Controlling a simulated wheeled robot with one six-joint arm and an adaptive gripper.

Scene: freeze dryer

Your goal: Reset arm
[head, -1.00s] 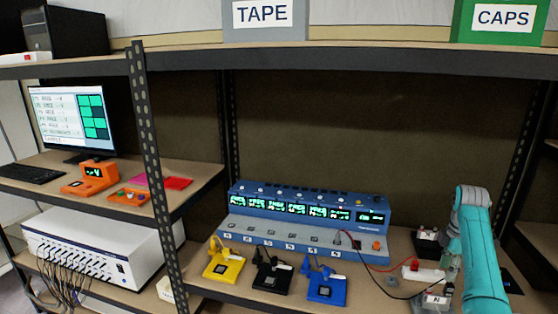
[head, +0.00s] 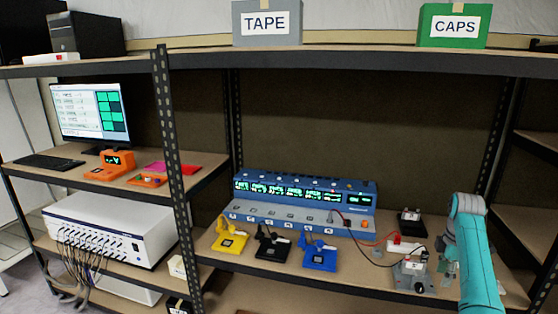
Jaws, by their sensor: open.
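My gripper (head: 447,270) hangs beside the arm, over the right end of the workbench shelf (head: 216,258). It is small and partly hidden by the arm, and its jaws are open. I see nothing held in it. A grey box (head: 411,274) with a white label stands just to its left. I cannot tell whether the gripper touches that box.
A blue instrument rack (head: 300,205) with lit displays stands behind yellow (head: 230,240), black (head: 271,247) and blue (head: 319,256) fixtures. Red and black leads run right to a white block (head: 403,247). A black box (head: 410,221) stands behind it. A perforated post (head: 175,175) splits the bays.

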